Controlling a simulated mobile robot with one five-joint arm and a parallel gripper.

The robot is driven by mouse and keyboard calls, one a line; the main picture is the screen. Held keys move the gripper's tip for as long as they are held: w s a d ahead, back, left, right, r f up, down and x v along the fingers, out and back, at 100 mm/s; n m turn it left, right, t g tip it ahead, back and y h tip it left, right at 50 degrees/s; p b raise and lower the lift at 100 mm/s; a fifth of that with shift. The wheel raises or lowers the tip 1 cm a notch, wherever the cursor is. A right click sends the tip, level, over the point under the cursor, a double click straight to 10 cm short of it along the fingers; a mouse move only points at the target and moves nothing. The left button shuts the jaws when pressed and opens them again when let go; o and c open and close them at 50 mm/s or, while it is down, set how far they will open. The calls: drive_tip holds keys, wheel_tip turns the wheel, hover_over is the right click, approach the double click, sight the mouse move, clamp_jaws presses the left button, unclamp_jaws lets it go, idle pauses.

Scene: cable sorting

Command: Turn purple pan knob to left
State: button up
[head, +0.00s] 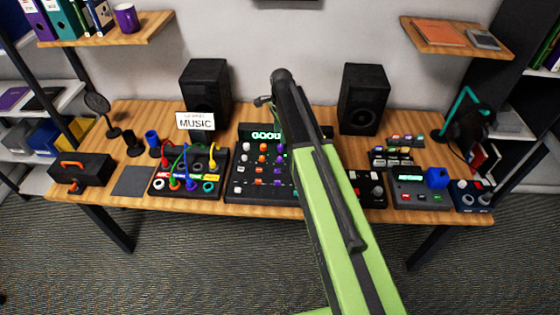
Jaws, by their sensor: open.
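A black mixer (240,186) stands in the middle of the wooden desk, with rows of white, orange and purple knobs and a green lit display. A purple knob (281,149) shows in its right visible column, close to the left edge of my arm. Another purple control sits lower in that column. I cannot read which one is the pan knob or which way it points. My arm crosses the mixer's right side and hides it. My gripper (264,101) is at the far end of the arm, above and behind the mixer. It is small and partly hidden, open, and apart from the knobs.
A patch box (158,187) with coloured cables stands left of the mixer. Two black speakers (206,88) and (362,98) stand behind, with a MUSIC sign (195,121) at the left one. Other devices (415,190) crowd the right side.

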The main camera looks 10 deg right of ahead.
sight(280, 158)
drive_tip(key=f+b, duration=0.8)
drive_tip(key=f, duration=0.1)
drive_tip(key=f+b, duration=0.4)
drive_tip(key=shift+w+f, duration=0.3)
drive_tip(key=shift+r, duration=0.1)
clamp_jaws()
